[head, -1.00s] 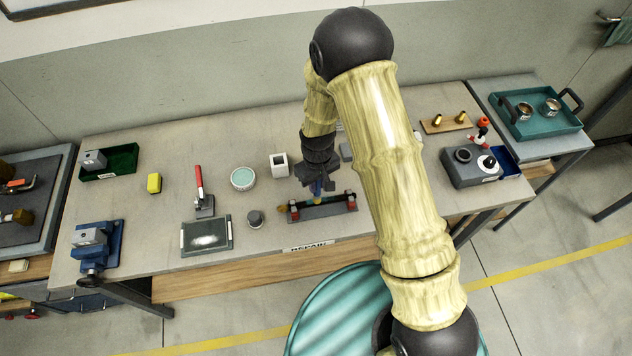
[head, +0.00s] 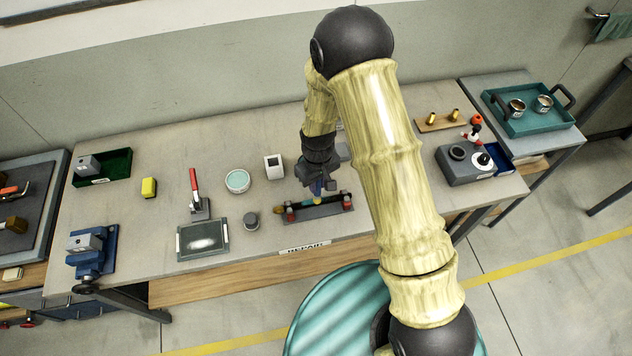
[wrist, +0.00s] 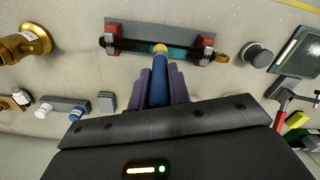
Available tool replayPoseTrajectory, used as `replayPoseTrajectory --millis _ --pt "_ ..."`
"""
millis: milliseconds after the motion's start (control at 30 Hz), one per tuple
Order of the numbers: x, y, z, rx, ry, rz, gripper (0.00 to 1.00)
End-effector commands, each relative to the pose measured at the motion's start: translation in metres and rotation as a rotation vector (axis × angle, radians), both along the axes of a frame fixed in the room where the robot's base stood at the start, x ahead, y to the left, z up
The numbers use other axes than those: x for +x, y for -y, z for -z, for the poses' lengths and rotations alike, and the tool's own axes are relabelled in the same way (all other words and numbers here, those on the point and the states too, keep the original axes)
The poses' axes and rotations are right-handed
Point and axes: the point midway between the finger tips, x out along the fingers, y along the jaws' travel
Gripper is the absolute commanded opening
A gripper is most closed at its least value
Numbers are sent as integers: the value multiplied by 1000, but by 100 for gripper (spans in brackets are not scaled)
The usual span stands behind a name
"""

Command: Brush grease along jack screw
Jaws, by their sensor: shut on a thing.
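The jack screw (head: 325,205) lies level on a grey base between two red supports near the bench's front edge. In the wrist view the screw (wrist: 140,46) is dark on the left, and a teal coating shows from the brush tip toward the brass knob (wrist: 222,51) on the right. My gripper (wrist: 161,76) is shut on the blue handle of a brush (wrist: 159,70). The brush's pale tip is at the screw, near its middle; whether it touches is hard to tell. In the head view my gripper (head: 317,184) is just above the screw, partly hidden by my arm.
A round teal-topped tin (head: 237,181), a white box (head: 274,167), a dark round knob (head: 251,220) and a framed plate (head: 203,240) stand left of the screw. A grey device (head: 465,164) is at right.

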Motion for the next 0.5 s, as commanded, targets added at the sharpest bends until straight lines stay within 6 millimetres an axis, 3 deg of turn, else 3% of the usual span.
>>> replayPoseTrajectory --millis 500 --pt "3 13 0 -1 -2 2 0"
